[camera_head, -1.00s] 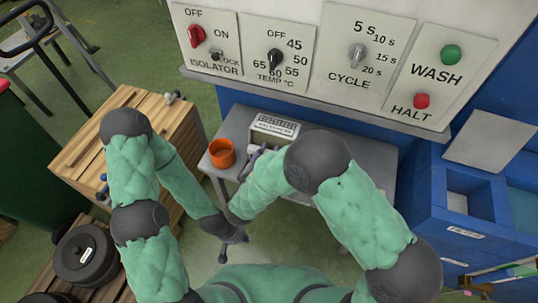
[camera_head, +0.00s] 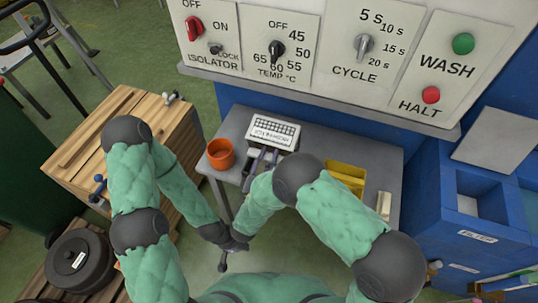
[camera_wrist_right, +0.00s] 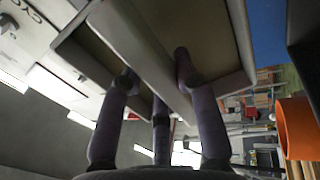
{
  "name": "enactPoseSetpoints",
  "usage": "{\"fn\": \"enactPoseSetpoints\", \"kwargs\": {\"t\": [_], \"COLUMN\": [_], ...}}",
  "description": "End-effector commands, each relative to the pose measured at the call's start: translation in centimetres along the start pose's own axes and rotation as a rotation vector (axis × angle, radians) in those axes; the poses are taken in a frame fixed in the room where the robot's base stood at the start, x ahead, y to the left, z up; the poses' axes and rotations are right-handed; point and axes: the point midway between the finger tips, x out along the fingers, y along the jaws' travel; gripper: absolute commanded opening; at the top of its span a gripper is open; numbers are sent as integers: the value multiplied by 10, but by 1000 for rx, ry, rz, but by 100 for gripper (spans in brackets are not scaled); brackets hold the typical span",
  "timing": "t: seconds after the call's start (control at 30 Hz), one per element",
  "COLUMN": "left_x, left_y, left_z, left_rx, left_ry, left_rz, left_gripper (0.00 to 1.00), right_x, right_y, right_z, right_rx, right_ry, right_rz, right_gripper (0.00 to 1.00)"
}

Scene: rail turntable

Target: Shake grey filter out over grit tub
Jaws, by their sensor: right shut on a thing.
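A pale grey, box-like piece with a dark grid and small lettering (camera_head: 273,131), apparently the grey filter, is at the back left of the grey table. My right gripper (camera_head: 262,160) is shut on its near edge. In the right wrist view the fingers (camera_wrist_right: 155,70) press against a grey frame (camera_wrist_right: 215,45). An orange tub (camera_head: 220,154) stands left of the filter; it also shows in the wrist view (camera_wrist_right: 297,128). A black lidded tub with a label (camera_head: 78,262) stands lower left; I cannot read which is the grit tub. My left gripper (camera_head: 237,243) is low, its fingers unclear.
A yellow tray (camera_head: 345,177) is on the grey table (camera_head: 385,160), right of my right arm. The control panel (camera_head: 320,55) overhangs the back. A wooden crate (camera_head: 110,150) stands left, a blue basin unit (camera_head: 430,195) right.

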Motion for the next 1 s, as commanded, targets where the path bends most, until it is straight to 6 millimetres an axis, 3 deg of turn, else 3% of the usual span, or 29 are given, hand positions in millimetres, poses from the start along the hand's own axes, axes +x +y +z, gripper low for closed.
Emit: {"fn": "enactPoseSetpoints", "kwargs": {"t": [1.0], "left_x": [0], "left_y": [0], "left_z": [0], "left_rx": [0], "left_ry": [0], "left_rz": [0], "left_gripper": [0], "right_x": [-1], "right_y": [-2], "right_z": [0], "right_rx": [2], "right_ry": [-2], "right_rz": [102], "right_gripper": [0]}}
